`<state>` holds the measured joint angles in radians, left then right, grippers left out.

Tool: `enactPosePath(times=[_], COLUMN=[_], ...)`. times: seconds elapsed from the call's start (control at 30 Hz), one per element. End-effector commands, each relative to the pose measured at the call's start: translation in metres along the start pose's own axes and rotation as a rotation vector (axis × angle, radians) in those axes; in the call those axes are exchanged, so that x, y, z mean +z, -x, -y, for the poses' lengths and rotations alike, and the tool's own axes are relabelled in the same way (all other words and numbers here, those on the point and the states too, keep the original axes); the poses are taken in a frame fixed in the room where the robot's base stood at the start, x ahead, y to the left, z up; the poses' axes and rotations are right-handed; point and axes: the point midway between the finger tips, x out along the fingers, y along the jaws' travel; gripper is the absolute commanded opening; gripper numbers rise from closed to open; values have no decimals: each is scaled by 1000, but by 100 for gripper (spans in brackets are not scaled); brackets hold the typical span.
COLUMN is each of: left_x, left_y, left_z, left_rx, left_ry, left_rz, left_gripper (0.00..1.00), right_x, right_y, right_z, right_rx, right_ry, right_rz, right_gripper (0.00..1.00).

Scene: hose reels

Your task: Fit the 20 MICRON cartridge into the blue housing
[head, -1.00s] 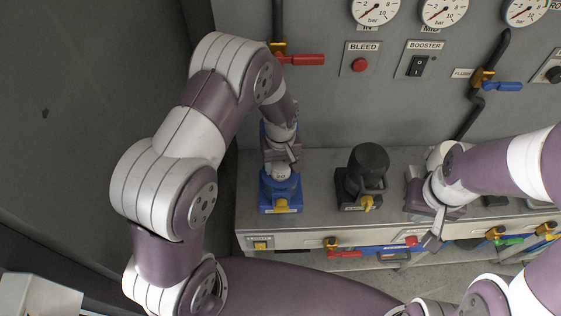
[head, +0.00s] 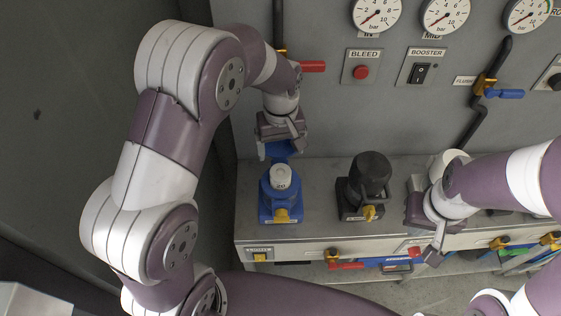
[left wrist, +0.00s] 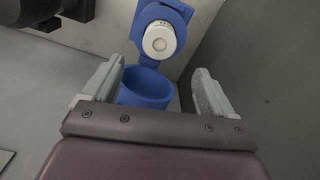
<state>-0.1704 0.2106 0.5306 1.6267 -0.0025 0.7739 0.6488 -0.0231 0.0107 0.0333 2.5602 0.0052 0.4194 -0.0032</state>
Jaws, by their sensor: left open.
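The blue housing (head: 266,205) stands on the grey bench at the left, with a yellow part at its front. A white round cartridge (head: 281,176), with small dark lettering that looks like "20", stands upright in its top; its lower part is hidden. In the left wrist view the cartridge end (left wrist: 160,38) shows inside the blue housing (left wrist: 178,14).
A black housing (head: 370,172) stands right of the blue one, with bare bench between. The panel behind carries gauges, a red-handled valve (head: 313,66), a BLEED button and a BOOSTER switch. A dark wall (head: 70,120) is at the left.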

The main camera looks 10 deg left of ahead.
Motion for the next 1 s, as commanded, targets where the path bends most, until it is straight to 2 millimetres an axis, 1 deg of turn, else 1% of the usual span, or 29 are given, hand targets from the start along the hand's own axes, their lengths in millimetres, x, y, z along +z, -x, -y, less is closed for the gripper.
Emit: enactPosePath(times=[0.07, 0.17, 0.3, 0.33, 0.4, 0.5, 0.6, 1.0], left_x=[1, 13, 49, 58, 76, 92, 96, 96], left_y=[8, 17, 25, 26, 25, 23, 22, 22], left_z=[2, 23, 71, 80, 98, 112, 116, 115], left_rx=[3, 12, 32, 34, 36, 35, 34, 33], left_ry=[-7, -85, -289, -330, -410, -480, -501, -499], left_rz=[-3, -17, -66, -77, -98, -116, -118, -115], left_gripper=[86, 86, 86, 86, 86, 86, 86, 86], right_x=[0, 0, 0, 0, 0, 0, 0, 0], right_y=[-2, -1, -1, -1, -1, -1, -1, -1], right_z=[0, 0, 0, 0, 0, 0, 0, 0], right_rx=[0, 0, 0, 0, 0, 0, 0, 0], right_ry=[0, 0, 0, 0, 0, 0, 0, 0], right_rz=[0, 0, 0, 0, 0, 0, 0, 0], right_gripper=[0, 0, 0, 0, 0, 0, 0, 0])
